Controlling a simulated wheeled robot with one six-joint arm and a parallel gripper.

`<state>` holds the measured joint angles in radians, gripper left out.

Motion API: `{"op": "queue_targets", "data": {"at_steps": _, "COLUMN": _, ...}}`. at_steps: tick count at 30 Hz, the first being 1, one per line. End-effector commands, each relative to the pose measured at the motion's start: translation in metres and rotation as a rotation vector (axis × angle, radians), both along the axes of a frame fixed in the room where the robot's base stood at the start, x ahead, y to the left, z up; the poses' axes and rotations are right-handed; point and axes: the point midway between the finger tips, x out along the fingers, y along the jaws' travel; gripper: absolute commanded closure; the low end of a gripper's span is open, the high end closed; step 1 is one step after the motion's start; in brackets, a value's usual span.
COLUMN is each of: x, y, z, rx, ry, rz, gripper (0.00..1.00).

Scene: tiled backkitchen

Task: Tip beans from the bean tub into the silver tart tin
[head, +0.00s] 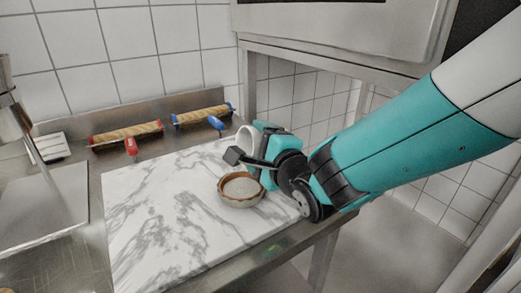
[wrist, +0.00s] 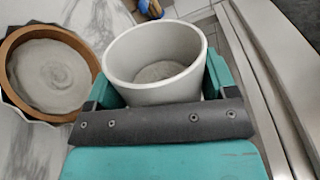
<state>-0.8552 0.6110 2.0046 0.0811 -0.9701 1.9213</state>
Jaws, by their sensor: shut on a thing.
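A pale white tub (head: 243,139), taken to be the bean tub, is between the fingers of my gripper (head: 256,150). In the wrist view the tub (wrist: 117,88) shows its round open mouth, with a greyish layer low inside; single beans cannot be made out. My gripper (wrist: 160,92) is shut on its sides. A small fluted round dish (head: 241,201) sits on the marble board just in front of the tub. It also shows in the wrist view (wrist: 88,57), left of the tub, with a brown inner wall and a grey, swirled surface inside. It does not look plainly silver.
The marble board (head: 150,225) lies on a steel counter and is clear left of the dish. Two rolling pins (head: 127,133) (head: 203,115) with red and blue ends lie behind it. A steel appliance (head: 35,205) stands at left.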

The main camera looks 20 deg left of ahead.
Motion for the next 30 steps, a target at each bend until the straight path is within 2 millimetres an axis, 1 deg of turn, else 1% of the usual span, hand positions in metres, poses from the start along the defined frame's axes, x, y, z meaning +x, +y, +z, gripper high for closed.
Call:
{"op": "queue_targets", "data": {"at_steps": 5, "x": -0.001, "y": 0.001, "z": 0.003, "rx": -0.031, "ry": -0.035, "rz": 0.001, "gripper": 0.58}}
{"op": "queue_targets", "data": {"at_steps": 8, "x": -0.001, "y": 0.001, "z": 0.004, "rx": -0.018, "ry": -0.023, "rz": 0.0, "gripper": 0.58}}
{"op": "queue_targets", "data": {"at_steps": 11, "x": 0.0, "y": 0.0, "z": 0.012, "rx": 0.081, "ry": 0.07, "rz": -0.001, "gripper": 0.58}}
{"op": "queue_targets", "data": {"at_steps": 15, "x": 0.0, "y": 0.0, "z": 0.031, "rx": 0.27, "ry": 0.262, "rz": 0.001, "gripper": 0.58}}
{"op": "queue_targets", "data": {"at_steps": 18, "x": 0.0, "y": 0.001, "z": 0.04, "rx": 0.358, "ry": 0.354, "rz": 0.001, "gripper": 0.58}}
{"op": "queue_targets", "data": {"at_steps": 23, "x": 0.0, "y": 0.001, "z": 0.045, "rx": 0.427, "ry": 0.424, "rz": 0.0, "gripper": 0.58}}
{"op": "queue_targets", "data": {"at_steps": 26, "x": 0.0, "y": 0.0, "z": 0.051, "rx": 0.532, "ry": 0.528, "rz": 0.0, "gripper": 0.58}}
{"op": "queue_targets", "data": {"at_steps": 30, "x": 0.0, "y": 0.0, "z": 0.063, "rx": 0.718, "ry": 0.717, "rz": 0.002, "gripper": 0.58}}
